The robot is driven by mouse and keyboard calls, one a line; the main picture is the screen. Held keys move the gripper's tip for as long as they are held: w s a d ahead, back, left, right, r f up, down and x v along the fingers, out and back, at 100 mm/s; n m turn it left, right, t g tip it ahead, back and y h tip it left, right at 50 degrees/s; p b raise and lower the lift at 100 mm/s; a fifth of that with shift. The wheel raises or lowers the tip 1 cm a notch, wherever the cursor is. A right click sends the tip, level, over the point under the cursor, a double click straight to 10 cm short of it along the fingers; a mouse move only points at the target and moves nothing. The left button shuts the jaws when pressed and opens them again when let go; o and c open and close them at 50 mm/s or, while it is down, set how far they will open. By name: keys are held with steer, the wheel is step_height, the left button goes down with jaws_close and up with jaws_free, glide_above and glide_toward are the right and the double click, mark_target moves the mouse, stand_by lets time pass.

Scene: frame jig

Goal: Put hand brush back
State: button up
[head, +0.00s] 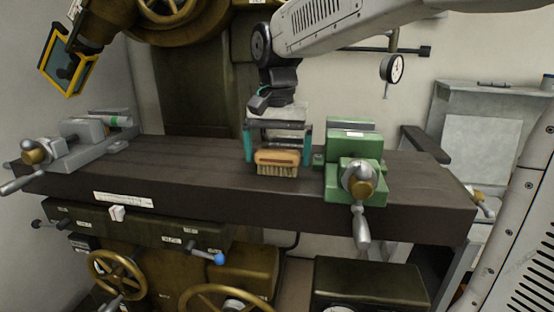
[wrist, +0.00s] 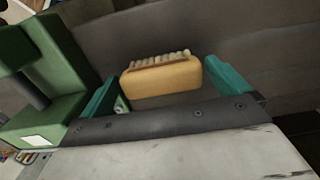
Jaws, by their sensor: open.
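The hand brush (head: 277,160) has a tan wooden back and pale bristles.
The green vise (head: 350,180) stands close to the right of my gripper, its handle jutting forward. A grey vise (head: 85,132) is at the table's left end. A dial gauge (head: 392,68) hangs behind at upper right.

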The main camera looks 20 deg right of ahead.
mark_target(277, 152)
step_height(277, 152, up, 10)
steer(key=shift+r, duration=0.15)
stand_by(2.5)
